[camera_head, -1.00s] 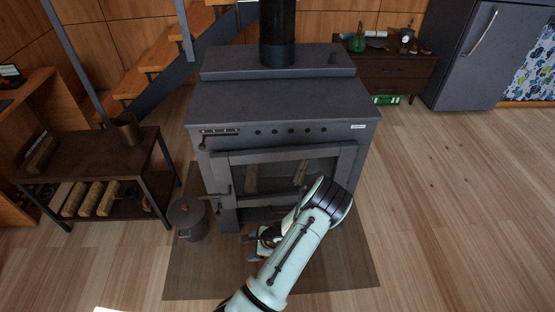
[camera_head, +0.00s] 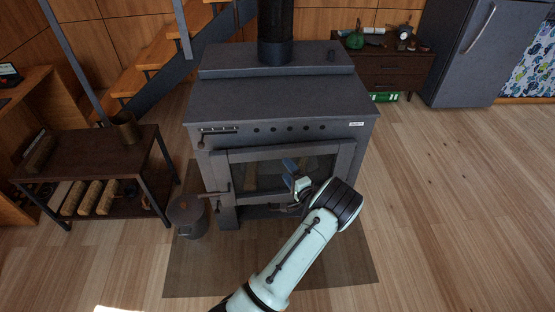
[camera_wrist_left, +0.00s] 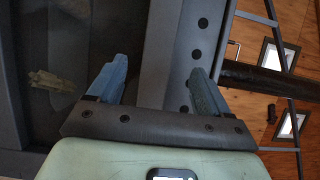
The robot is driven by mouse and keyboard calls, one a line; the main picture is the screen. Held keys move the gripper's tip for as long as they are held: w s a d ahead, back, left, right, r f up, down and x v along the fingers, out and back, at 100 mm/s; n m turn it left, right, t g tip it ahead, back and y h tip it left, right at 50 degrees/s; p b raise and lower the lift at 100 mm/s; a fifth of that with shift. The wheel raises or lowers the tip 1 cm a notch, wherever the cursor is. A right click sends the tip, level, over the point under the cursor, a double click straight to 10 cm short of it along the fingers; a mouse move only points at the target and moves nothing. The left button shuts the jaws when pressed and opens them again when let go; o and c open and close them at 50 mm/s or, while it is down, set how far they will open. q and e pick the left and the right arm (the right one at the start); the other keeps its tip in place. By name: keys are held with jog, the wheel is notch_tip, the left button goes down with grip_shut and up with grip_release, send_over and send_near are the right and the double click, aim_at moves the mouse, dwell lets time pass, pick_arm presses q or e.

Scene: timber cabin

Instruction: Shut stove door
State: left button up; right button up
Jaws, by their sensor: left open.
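The dark grey stove (camera_head: 280,98) stands in the middle of the head view. Its framed glass door (camera_head: 232,157) is on the front, with a handle (camera_head: 220,193) at the left side. I cannot tell whether the door is fully closed or slightly ajar. My left gripper (camera_head: 295,176) is open and empty in front of the door glass. The left wrist view also shows the gripper (camera_wrist_left: 157,82), with blue-grey fingers either side of the door's frame bar (camera_wrist_left: 160,45); contact is unclear. My left arm hides the door's lower right part.
A lidded pot (camera_head: 187,216) stands on the floor left of the stove. A low shelf (camera_head: 90,165) with logs is further left. A dark cabinet (camera_head: 385,70) and grey fridge (camera_head: 470,50) are at the back right. The floor (camera_head: 450,210) to the right is clear.

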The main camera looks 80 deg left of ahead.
aim_at(277, 154)
pick_arm(q)
jog(key=b+x, duration=0.1)
jog(key=x, duration=0.7)
pick_arm(e)
jog(key=shift+w+d+f+t, duration=0.15)
jog(key=shift+w+d+f, duration=0.2)
jog(key=shift+w, duration=0.2)
jog(key=shift+w+d+f+t, duration=0.2)
jog(key=shift+w+f, duration=0.2)
jog(key=shift+w, duration=0.15)
pick_arm(q)
jog(key=shift+c, duration=0.4)
grip_shut()
jog(key=a+t, duration=0.1)
jog(key=a, duration=0.1)
jog(key=shift+a+m+b, duration=0.3)
jog(key=shift+m+b, duration=0.1)
jog(key=shift+a+r+t+y, duration=0.15)
jog(key=shift+r+t+y, duration=0.15)
jog(key=shift+t, duration=0.1)
pick_arm(e)
jog(key=shift+w+d+f, duration=0.3)
jog(key=shift+w+d, duration=0.05)
pick_arm(q)
jog(key=shift+o, duration=0.4)
grip_release()
jog(key=shift+r, duration=0.1)
jog(key=shift+s, duration=0.1)
